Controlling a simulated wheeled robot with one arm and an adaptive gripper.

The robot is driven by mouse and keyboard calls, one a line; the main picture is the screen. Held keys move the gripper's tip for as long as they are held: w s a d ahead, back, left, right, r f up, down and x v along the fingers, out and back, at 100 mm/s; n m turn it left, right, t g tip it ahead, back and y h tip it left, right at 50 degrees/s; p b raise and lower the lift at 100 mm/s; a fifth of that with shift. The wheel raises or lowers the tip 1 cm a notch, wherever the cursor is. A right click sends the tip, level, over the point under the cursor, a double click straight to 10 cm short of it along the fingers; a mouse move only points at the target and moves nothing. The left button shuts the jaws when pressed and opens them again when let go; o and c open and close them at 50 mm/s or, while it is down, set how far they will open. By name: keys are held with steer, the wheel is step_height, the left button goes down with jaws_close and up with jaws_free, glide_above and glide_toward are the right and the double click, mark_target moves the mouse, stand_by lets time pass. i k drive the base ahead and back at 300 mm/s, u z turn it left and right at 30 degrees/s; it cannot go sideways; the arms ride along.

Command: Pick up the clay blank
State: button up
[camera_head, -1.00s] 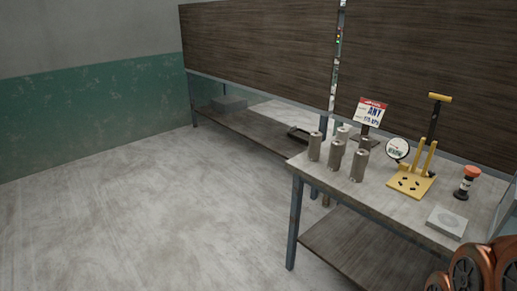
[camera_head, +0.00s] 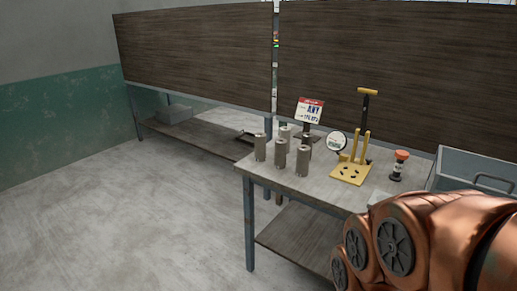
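Several grey-brown cylinders, which look like the clay blanks, stand upright in a cluster at the left end of the worktable (camera_head: 330,188). The front-left blank (camera_head: 260,147), the front-middle blank (camera_head: 280,154) and the front-right blank (camera_head: 302,161) show clearly. The ones behind are partly covered. A sign (camera_head: 309,110) reading "ANY" stands just behind them. My copper-coloured arm fills the lower right and hides the table's right front. My gripper is out of the picture, and nothing is seen touching the blanks.
A yellow fixture (camera_head: 351,173) with posts, a round gauge (camera_head: 337,142) and an orange-topped device (camera_head: 399,165) stand right of the blanks. A grey bin (camera_head: 470,160) is at the far right. A long bench (camera_head: 190,140) lines the back wall. The floor at left is clear.

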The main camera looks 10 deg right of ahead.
mark_target(260, 137)
steer(key=u, duration=0.5)
steer(key=k, duration=1.2)
steer(key=u, duration=1.1)
steer(key=i, duration=3.95)
steer(key=z, duration=1.7)
steer(key=i, duration=0.75)
steer(key=z, duration=1.15)
steer(key=i, duration=0.7)
steer(key=z, duration=0.1)
